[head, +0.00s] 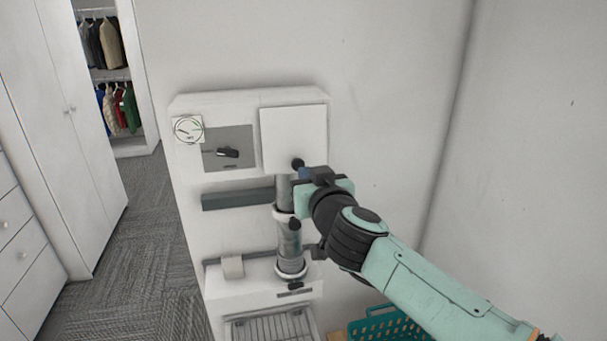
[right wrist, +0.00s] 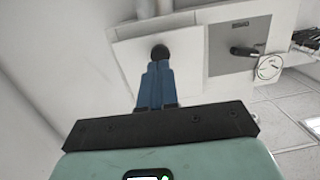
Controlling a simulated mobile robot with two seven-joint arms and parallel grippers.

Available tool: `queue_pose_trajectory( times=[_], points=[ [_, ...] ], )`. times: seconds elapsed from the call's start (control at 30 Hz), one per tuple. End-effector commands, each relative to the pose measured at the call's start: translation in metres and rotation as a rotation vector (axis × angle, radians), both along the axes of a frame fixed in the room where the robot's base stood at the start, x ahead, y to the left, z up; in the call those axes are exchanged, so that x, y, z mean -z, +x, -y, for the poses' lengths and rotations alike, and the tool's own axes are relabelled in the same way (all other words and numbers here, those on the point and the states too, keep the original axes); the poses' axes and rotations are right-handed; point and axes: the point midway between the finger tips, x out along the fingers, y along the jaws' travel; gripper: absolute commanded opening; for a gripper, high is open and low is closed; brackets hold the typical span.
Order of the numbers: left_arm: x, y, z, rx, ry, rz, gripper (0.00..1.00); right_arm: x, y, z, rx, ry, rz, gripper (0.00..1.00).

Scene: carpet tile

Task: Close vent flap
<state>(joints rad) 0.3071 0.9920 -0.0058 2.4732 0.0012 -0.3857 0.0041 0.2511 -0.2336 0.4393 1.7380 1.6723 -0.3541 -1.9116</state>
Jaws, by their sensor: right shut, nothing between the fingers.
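The vent flap looks to be the white square panel (head: 294,132) at the upper right of the white wall unit, with a black knob (head: 298,163) at its lower edge. It also shows in the right wrist view as a pale panel (right wrist: 130,75) with the round black knob (right wrist: 160,52). I cannot tell how far it stands out from the unit. My right gripper (head: 302,173) is shut and empty, its blue fingertips (right wrist: 159,66) at the knob, partly overlapping it in view. Contact is unclear. My left gripper is not in view.
Beside the flap is a grey panel (head: 228,148) with a black handle and a round dial sticker (head: 187,129). A grey pipe (head: 289,245) runs below the flap, behind my right arm. A teal basket (head: 385,325) stands low at right. Carpet floor is clear at left.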

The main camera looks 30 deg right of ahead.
Motion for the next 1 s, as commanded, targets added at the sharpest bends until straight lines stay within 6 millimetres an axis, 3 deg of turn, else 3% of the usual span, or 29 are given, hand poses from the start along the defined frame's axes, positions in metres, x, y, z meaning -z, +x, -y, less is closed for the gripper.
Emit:
queue_pose_trajectory(
  times=[0.23, 0.67, 1.0],
  points=[
    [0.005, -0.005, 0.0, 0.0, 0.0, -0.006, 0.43, 0.003, 0.026, 0.005, 0.0, -0.001, 0.0, 0.0],
    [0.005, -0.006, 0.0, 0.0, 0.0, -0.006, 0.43, 0.003, 0.029, 0.005, 0.0, -0.001, 0.002, 0.0],
    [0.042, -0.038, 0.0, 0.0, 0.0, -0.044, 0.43, 0.018, 0.04, 0.008, -0.001, -0.022, 0.09, 0.0]
  ],
)
